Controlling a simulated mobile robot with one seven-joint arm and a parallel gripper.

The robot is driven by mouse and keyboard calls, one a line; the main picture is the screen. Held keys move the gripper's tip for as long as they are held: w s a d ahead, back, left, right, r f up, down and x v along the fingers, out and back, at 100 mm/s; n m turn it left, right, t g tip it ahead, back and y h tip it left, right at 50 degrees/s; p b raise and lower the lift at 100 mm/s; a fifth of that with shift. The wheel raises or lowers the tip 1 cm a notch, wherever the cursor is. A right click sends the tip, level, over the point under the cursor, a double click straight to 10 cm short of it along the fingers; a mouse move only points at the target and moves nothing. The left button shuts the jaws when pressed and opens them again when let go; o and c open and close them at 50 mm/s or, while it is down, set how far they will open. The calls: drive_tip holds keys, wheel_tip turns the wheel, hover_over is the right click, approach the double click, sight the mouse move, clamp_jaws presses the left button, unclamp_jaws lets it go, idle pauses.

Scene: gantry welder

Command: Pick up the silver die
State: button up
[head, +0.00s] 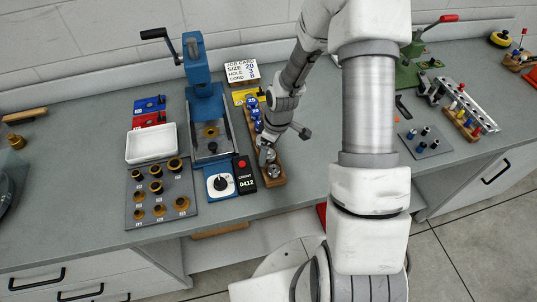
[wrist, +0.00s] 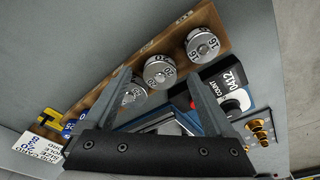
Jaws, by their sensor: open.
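Three round silver dies stand in a wooden rack (wrist: 105,87). In the wrist view one die marked 16 (wrist: 202,44) is farthest up the rack, one marked 20 (wrist: 160,71) is in the middle, and another silver die (wrist: 132,94) is lower left, partly behind a finger. My gripper (wrist: 159,74) is open and empty, its fingertips to either side of the middle die's place in the picture. I cannot tell how far above it they are. In the head view my gripper (head: 265,154) is over the front part of the rack (head: 277,183), near a silver die (head: 273,171).
Blue dies (head: 254,113) stand farther back in the same rack. A black counter box (head: 244,172) and a blue press (head: 205,100) are close on the left. A job card (head: 242,71) stands behind. Bench right of the rack is clear.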

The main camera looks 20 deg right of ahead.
drive_tip(key=shift+f, duration=0.25)
clamp_jaws()
idle(0.3)
